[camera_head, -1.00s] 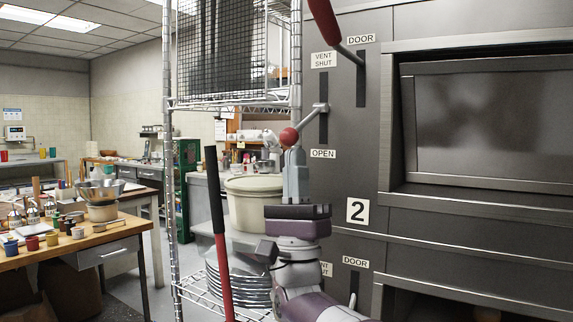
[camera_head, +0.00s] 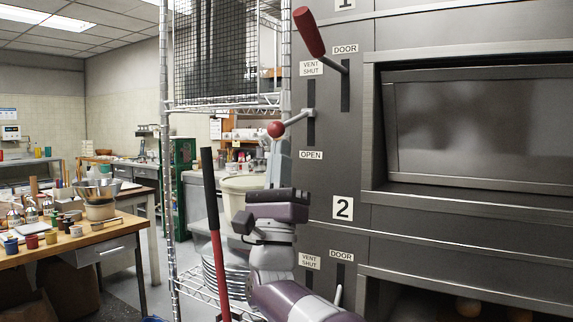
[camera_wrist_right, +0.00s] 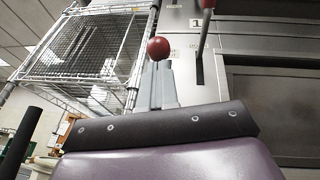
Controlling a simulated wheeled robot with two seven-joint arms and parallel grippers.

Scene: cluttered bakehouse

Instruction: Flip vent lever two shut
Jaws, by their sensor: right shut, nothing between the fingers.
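The number 2 plate (camera_head: 343,207) is on the same panel. The arm leaves the slot about midway and slopes slightly down to the ball. My right gripper (camera_head: 278,150) is shut and empty, fingers pointing up just under the ball; contact is hard to tell. The right wrist view shows the ball (camera_wrist_right: 158,48) right above the fingertips (camera_wrist_right: 155,72). My left gripper is not in view.
A door lever with a thick red handle (camera_head: 308,32) juts out just above the vent lever. A wire rack (camera_head: 168,190) stands close on the left, with a tub (camera_head: 240,190). A red bar with a black grip (camera_head: 217,255) rises in front.

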